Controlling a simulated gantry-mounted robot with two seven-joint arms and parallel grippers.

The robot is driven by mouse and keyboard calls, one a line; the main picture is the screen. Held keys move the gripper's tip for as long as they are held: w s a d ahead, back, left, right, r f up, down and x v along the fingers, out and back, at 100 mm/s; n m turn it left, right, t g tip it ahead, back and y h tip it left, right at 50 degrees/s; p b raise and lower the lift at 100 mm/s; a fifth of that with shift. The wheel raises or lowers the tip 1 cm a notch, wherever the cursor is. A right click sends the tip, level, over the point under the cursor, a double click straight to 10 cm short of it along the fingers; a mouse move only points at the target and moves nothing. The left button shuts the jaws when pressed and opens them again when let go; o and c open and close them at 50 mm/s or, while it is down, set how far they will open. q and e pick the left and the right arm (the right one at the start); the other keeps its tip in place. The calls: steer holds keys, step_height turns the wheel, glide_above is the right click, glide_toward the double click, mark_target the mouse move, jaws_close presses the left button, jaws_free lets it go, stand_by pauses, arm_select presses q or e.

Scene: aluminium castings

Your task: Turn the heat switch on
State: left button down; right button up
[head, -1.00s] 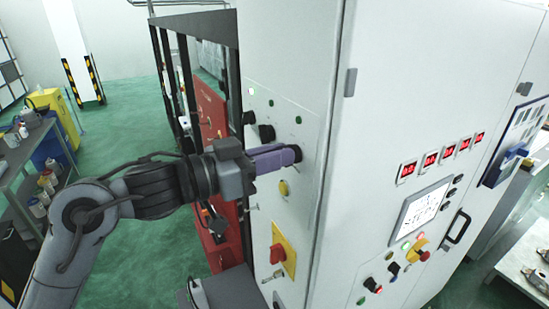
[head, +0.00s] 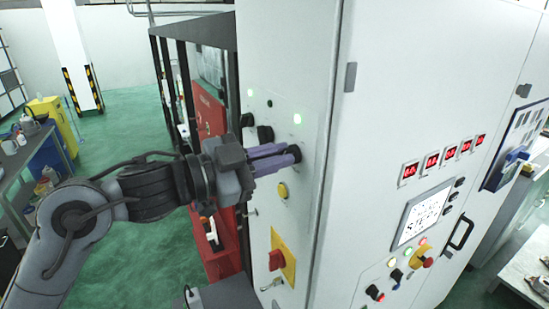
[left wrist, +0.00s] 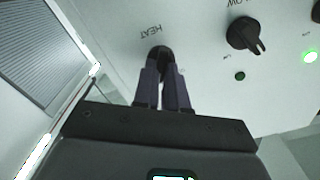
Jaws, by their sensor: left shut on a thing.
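The heat switch is a black rotary knob (left wrist: 161,53) under the upside-down label HEAT in the left wrist view. In the head view the knob (head: 295,152) shows just past my fingertips on the cabinet's narrow side. My left gripper (head: 288,156) is shut on this knob, with its purple fingers on either side. The fingers (left wrist: 162,75) also show in the left wrist view and cover part of the knob. My right gripper is not in view.
Two more black knobs (head: 265,134) sit left of the heat knob. Their lamps are one dark, one lit. Below are a yellow button (head: 283,191) and a red switch on a yellow plate (head: 283,258). A red cabinet (head: 210,110) stands behind my gripper.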

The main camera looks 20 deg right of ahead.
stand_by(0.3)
arm_select(q)
steer(key=c, duration=1.2)
jaws_free()
steer(key=shift+a, duration=0.1)
steer(key=shift+s+a+b, duration=0.2)
steer(key=shift+a+b, duration=0.4)
steer(key=shift+a, duration=1.2)
steer(key=shift+s+a+b, duration=0.25)
steer(key=shift+a+b, duration=0.35)
steer(key=shift+a, duration=1.15)
steer(key=shift+s+a+b, duration=0.2)
steer(key=shift+a+b, duration=0.4)
steer(key=shift+a, duration=1.2)
